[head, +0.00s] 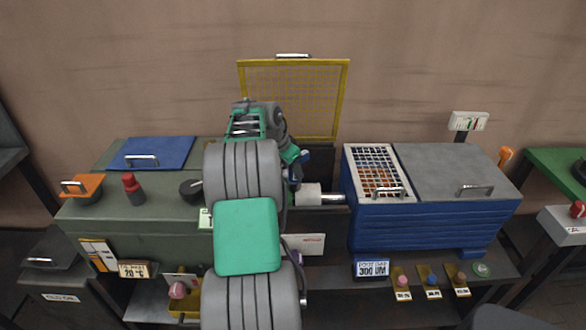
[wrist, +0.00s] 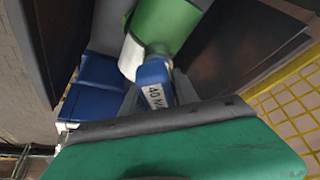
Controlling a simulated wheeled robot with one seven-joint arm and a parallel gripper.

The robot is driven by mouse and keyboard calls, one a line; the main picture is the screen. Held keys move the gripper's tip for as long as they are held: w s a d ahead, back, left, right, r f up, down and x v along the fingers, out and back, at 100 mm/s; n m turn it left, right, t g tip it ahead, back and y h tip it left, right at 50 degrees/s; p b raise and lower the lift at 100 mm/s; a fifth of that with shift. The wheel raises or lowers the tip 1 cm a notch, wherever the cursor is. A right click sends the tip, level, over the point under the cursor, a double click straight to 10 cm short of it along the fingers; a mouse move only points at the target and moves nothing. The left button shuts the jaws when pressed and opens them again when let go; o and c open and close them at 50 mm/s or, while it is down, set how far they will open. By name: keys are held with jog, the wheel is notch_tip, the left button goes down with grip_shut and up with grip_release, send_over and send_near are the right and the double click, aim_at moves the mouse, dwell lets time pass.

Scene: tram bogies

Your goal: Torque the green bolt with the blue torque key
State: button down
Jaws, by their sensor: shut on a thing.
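The blue torque key (wrist: 155,85) carries a white label reading "40 N", its end partly hidden. In the wrist view its far end meets a green cylinder (wrist: 168,22), which looks like the green bolt. I cannot tell whether the key is seated on it. A white part (wrist: 131,56) lies beside the green cylinder. My gripper (head: 295,160) is shut on the key, in front of the yellow mesh guard. In the head view only a bit of the blue key (head: 304,155) shows, and my arm hides the green bolt.
The yellow mesh guard (head: 295,62) stands upright behind. A white cylinder with a metal rod (head: 308,194) bridges the gap between the green cabinet (head: 150,230) and the blue chest (head: 430,220). A red-topped knob (head: 133,188) and a black knob (head: 190,188) stand on the cabinet.

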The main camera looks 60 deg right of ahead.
jog(key=shift+r, duration=0.1)
jog(key=shift+m+p, duration=0.55)
jog(key=shift+m, duration=0.05)
jog(key=shift+r+p, duration=2)
jog(key=shift+r, duration=0.95)
